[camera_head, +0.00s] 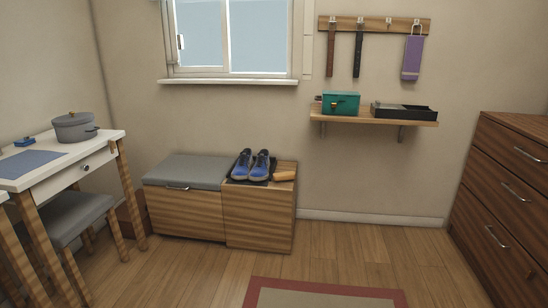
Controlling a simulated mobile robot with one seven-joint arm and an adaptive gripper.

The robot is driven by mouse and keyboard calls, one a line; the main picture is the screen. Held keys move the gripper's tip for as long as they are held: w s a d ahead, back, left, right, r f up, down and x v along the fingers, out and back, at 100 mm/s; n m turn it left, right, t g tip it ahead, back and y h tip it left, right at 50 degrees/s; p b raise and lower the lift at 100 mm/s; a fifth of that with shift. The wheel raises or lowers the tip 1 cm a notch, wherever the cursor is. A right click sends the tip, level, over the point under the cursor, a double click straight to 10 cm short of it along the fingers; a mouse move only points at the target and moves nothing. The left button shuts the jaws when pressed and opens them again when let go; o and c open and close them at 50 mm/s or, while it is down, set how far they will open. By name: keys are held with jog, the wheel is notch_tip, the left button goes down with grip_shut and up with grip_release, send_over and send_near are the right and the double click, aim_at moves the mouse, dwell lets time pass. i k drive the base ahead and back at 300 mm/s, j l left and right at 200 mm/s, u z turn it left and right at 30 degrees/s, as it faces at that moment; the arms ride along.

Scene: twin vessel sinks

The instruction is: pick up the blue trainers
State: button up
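The blue trainers (251,165) stand side by side on a dark mat or tray on top of the low wooden cabinet (262,218) under the window. Their toes point towards me and their dark openings are at the back. An orange-brown object (284,176) lies just to the right of them on the same cabinet top. My gripper is not in view.
A grey-cushioned bench (186,171) adjoins the cabinet on the left. A wall shelf (374,117) holds a green box (341,103) and a black tray (404,111). A desk (62,160) stands left, a dresser (510,190) right. The floor before the cabinet is clear, with a rug (325,296).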

aim_at(242, 171)
jog(key=i, duration=1)
jog(key=i+j+z, duration=0.1)
jog(key=i, duration=0.9)
jog(key=i+j, duration=0.1)
jog(key=i, duration=0.85)
jog(key=l+z, duration=0.05)
